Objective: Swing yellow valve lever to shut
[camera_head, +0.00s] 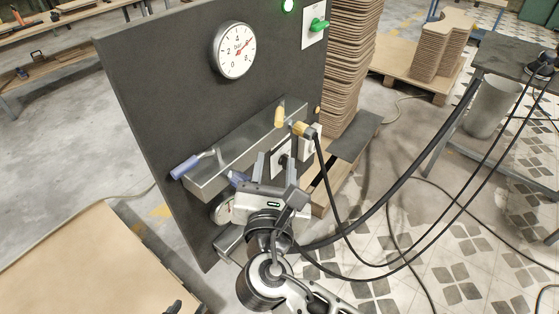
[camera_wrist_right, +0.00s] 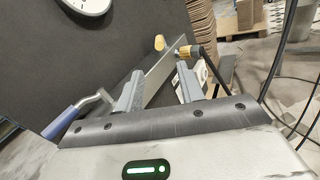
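The yellow valve lever (camera_head: 279,117) shows its handle end above the metal channel on the dark panel. It also shows in the right wrist view (camera_wrist_right: 159,42), beyond the fingertips. My right gripper (camera_head: 274,164) is in front of the channel, below the yellow lever and apart from it. In the right wrist view its two fingers (camera_wrist_right: 160,88) are spread with nothing between them. A dark tip at the bottom edge of the head view may be my left gripper (camera_head: 173,307); its fingers cannot be made out.
A blue-handled lever (camera_head: 185,167) sticks out at the channel's left end. A brass hose fitting (camera_head: 301,129) with a black hose is right of the yellow lever. A gauge (camera_head: 234,50) and green knob (camera_head: 319,24) are higher up. Hoses (camera_head: 412,165) cross the right side.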

